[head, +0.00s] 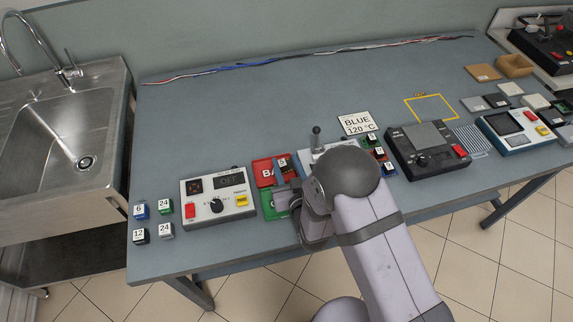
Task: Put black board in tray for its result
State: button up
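A red tray (264,167) with letters beginning "BA" lies near the front middle of the table, its right part covered. A green tray (269,207) lies just in front of it, mostly hidden by my gripper. My gripper (286,190) is low over these two trays, and its fingers are too small and covered to show whether they are open. A small dark piece with a pale label (285,164) is at the red tray's right side; I cannot tell if it is the black board or whether my gripper touches it.
A tester (218,196) reading "OFF" stands left of the trays, with several numbered blocks (152,221) beyond. A lever device (317,138) and "BLUE 120 °C" sign (357,123) are behind my arm. A dark dial device (428,148) stands right.

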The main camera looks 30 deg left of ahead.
jog(key=shift+s+d+f, duration=0.2)
jog(key=shift+f, duration=0.35)
jog(key=shift+w+a+r+p, duration=0.15)
jog(key=shift+r+p, duration=0.4)
jog(key=shift+p, duration=0.35)
jog(key=shift+b+v, duration=1.25)
jog(key=shift+v, duration=2.45)
jog(key=shift+r, duration=0.15)
